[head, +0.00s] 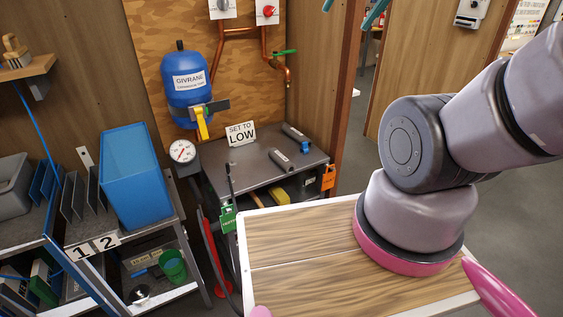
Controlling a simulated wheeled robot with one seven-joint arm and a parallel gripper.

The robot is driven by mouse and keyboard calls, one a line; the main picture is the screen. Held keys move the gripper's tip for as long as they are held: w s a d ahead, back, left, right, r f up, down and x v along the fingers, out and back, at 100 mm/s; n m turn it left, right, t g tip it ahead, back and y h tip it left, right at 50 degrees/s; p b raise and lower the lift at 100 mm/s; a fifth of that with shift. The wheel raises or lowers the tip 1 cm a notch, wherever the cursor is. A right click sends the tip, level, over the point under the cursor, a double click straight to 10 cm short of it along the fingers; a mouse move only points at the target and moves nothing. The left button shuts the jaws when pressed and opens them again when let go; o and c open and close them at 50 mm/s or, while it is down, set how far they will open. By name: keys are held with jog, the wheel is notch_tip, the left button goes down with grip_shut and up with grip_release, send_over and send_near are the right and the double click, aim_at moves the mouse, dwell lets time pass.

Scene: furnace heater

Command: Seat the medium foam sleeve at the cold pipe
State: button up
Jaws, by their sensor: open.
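Two dark grey sleeve-like pieces lie on the dark top of a bench: one nearer (281,160) and one farther back (295,132). I cannot tell which is the medium foam sleeve. No label shows which pipe is cold. My gripper (352,8) shows only as two teal fingertips at the top edge, spread apart with nothing seen between them. It appears well above the sleeves.
A blue tank (186,85) with a yellow-handled valve hangs on the panel. A gauge (183,151) and a "SET TO LOW" sign (241,134) stand by the dark bench (232,170). A blue bin (135,175) stands left. My arm fills the right.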

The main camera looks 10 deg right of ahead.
jog(key=shift+c, duration=1.2)
jog(key=shift+w+a, duration=0.1)
jog(key=shift+a, duration=0.05)
jog(key=shift+c, duration=0.7)
jog(key=w+a+f+m+g+y, duration=0.3)
jog(key=w+a+f, duration=0.1)
jog(key=w+a, duration=0.15)
jog(key=m+t+y, duration=0.3)
jog(key=m, duration=1.7)
send_over(284, 157)
jog(key=s+a, duration=0.2)
jog(key=s, duration=0.3)
notch_tip(284, 157, down, 30)
jog(key=f, duration=0.1)
jog(key=d+f+m+h, duration=0.1)
jog(key=f, duration=0.5)
jog(key=w+d+f+m+h, duration=0.1)
jog(key=f+m, duration=0.1)
jog(key=f, duration=0.4)
jog(key=d+f+m+h, duration=0.1)
jog(key=d+f+m, duration=0.1)
jog(key=f, duration=0.4)
jog(key=shift+w+d+t, duration=0.1)
jog(key=shift+w+t, duration=0.2)
jog(key=shift+w, duration=0.1)
jog(key=shift+x, duration=3.15)
